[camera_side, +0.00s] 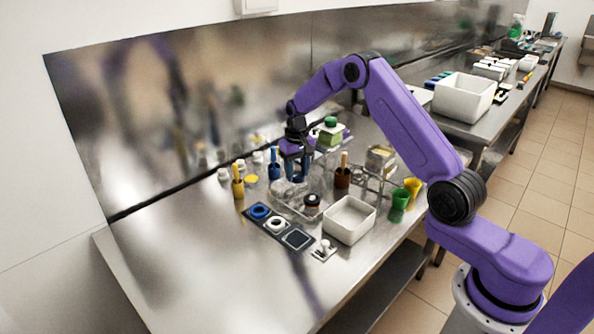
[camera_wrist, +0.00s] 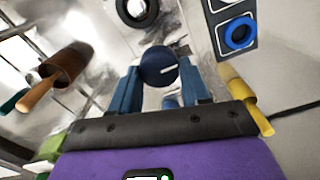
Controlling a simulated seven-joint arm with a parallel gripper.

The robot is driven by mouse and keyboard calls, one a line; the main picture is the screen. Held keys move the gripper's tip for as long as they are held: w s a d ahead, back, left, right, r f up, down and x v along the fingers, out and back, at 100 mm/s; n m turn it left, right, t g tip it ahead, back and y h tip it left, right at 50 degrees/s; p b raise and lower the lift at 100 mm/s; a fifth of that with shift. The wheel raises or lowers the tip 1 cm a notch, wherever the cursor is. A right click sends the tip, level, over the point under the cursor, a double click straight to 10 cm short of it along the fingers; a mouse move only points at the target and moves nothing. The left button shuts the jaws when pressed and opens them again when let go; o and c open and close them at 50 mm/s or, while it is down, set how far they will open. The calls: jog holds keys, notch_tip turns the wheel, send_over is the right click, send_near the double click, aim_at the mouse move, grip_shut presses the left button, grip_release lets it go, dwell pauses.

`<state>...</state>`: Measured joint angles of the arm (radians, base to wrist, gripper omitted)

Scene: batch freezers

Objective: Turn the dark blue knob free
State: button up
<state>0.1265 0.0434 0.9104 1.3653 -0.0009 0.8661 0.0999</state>
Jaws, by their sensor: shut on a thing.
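The dark blue knob (camera_wrist: 158,68), round with a pale line across its top, sits between the two blue fingers of my gripper (camera_wrist: 160,84) in the wrist view. The gripper is shut on it. In the side view my gripper (camera_side: 298,178) points down over a clear, shiny unit (camera_side: 285,192) on the steel table. The knob cannot be told apart from the fingers there. A black round knob (camera_side: 312,201) is at the front of the clear unit. It also shows at the top of the wrist view (camera_wrist: 138,10). Whether the dark blue knob is still attached is hidden.
A dark panel with a blue ring (camera_side: 260,211), a white ring (camera_side: 277,223) and an empty square lies in front. A white bin (camera_side: 349,220) stands right of it. Yellow (camera_side: 238,187), blue (camera_side: 274,171) and brown (camera_side: 342,179) handled cups stand around. The table's left front is clear.

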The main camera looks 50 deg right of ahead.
jog(key=o, duration=1.1)
jog(key=shift+c, duration=0.2)
jog(key=shift+r, duration=0.1)
notch_tip(320, 180, up, 17)
jog(key=shift+r, duration=0.15)
jog(key=s+a+r+n, duration=0.2)
jog(key=s+a+n, duration=0.5)
jog(key=s+a, duration=0.95)
jog(key=s+f+n, duration=0.2)
jog(key=s+n, duration=0.2)
jog(key=s, duration=0.9)
jog(key=s+d+f+n, duration=0.1)
jog(key=s+f+n, duration=0.2)
jog(key=s, duration=1)
jog(key=shift+s+d+n, duration=0.3)
jog(key=shift+n, duration=0.5)
